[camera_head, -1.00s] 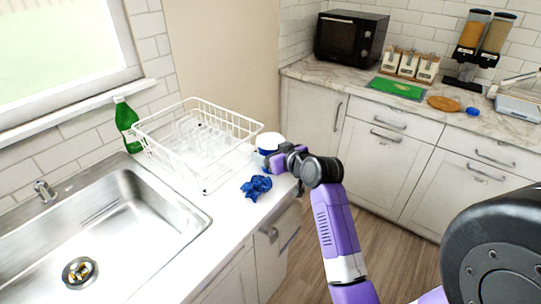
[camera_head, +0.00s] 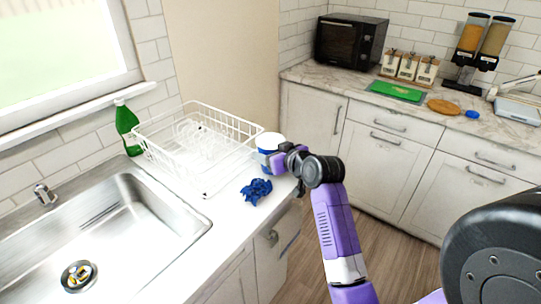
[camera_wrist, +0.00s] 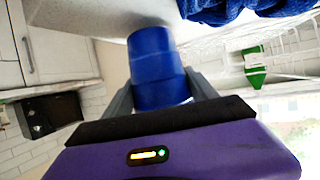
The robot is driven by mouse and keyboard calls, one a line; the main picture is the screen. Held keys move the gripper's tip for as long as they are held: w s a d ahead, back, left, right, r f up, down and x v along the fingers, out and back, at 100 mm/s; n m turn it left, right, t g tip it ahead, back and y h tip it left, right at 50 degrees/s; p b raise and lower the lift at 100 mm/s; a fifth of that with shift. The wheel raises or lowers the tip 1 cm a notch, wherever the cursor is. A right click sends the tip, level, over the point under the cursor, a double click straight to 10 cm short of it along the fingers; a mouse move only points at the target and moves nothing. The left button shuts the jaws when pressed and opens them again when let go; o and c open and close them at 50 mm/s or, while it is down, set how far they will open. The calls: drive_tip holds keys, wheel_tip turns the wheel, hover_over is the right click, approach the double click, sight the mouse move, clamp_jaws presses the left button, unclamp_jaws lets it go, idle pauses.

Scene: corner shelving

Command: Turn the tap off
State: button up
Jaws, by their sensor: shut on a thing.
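The tap (camera_head: 45,194) is a small chrome spout at the back left rim of the steel sink (camera_head: 150,190), at the left of the head view. No running water shows; the handle is too small to make out. My gripper (camera_head: 271,160) is at the right end of the sink counter, far to the right of the tap. It is shut on a blue cup-like container (camera_head: 269,143) with a white top, beside the dish rack. In the wrist view the blue container (camera_wrist: 160,65) sits between my two fingers (camera_wrist: 161,95).
A white wire dish rack (camera_head: 222,118) stands between my gripper and the sink. A crumpled blue cloth (camera_head: 256,191) lies on the counter front. A green bottle (camera_head: 127,129) stands behind the sink. A far counter holds a black microwave (camera_head: 350,38) and a green board (camera_head: 396,92).

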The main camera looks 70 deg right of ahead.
wheel_tip(320, 180, up, 19)
drive_tip(key=shift+f, duration=0.15)
idle(1.0)
